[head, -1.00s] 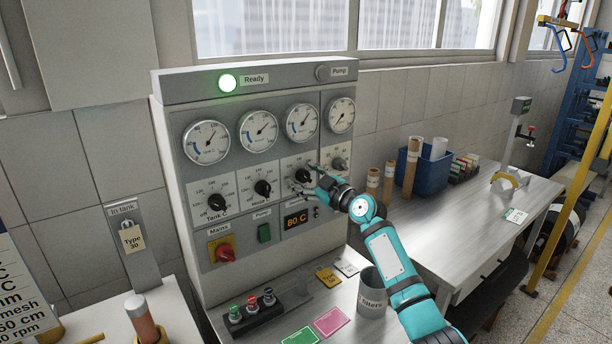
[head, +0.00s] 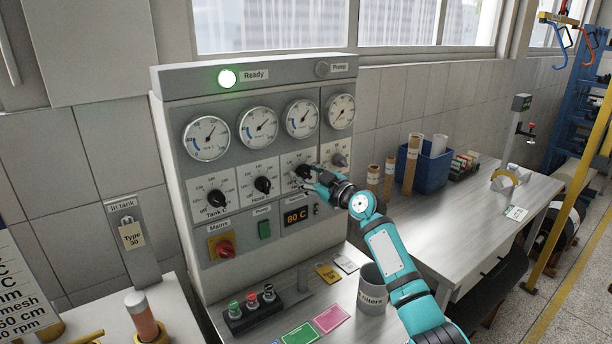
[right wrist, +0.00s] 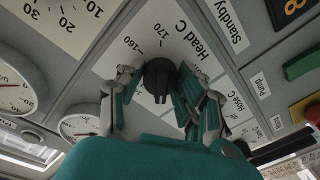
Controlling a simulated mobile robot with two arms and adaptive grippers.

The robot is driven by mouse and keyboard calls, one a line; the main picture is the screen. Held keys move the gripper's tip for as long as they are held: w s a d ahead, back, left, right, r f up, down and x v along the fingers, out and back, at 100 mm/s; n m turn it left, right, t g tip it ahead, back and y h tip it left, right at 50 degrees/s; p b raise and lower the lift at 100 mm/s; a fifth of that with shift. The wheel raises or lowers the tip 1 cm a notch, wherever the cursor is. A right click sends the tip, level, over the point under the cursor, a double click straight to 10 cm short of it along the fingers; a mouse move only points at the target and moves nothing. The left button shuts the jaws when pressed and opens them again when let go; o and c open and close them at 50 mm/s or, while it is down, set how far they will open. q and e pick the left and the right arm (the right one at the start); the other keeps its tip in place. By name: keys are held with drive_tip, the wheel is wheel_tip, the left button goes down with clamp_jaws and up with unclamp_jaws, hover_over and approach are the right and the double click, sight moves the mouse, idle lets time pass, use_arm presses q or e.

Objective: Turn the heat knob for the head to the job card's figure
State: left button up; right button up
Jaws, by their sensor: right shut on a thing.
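The black heat knob marked "Head C" (right wrist: 160,78) sits on its white dial plate (right wrist: 130,50), where 150, 160 and 170 can be read. My right gripper (right wrist: 158,92) is shut on this knob, with a finger on either side. In the head view the right gripper (head: 310,178) covers part of the knob (head: 302,171) and its plate, and I cannot read the pointer's exact setting. The job card (head: 22,295) is cut off at the left edge; line ends such as "C", "mesh", "60 cm" and "rpm" show. My left gripper is out of view.
The "Tank C" knob (head: 216,198) and "Hose C" knob (head: 262,185) are left of the gripper. An orange display (head: 297,217) reads 80 C below it. The green Ready lamp (head: 228,78) is lit. A "Filters" cup (head: 371,290) stands beneath my right arm.

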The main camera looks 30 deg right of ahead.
drive_tip(key=m+b, duration=0.2)
drive_tip(key=m, duration=0.1)
drive_tip(key=shift+f, duration=0.2)
drive_tip(key=shift+m+b, duration=0.6)
drive_tip(key=shift+m, duration=0.5)
drive_tip(key=m, duration=0.3)
drive_tip(key=shift+r+m+t+h, duration=0.1)
drive_tip(key=shift+m+t+h, duration=0.25)
drive_tip(key=shift+m, duration=0.55)
drive_tip(key=m, duration=0.3)
drive_tip(key=m+p, duration=0.2)
drive_tip(key=m, duration=0.3)
drive_tip(key=shift+h, duration=0.25)
drive_tip(key=o, duration=1.1)
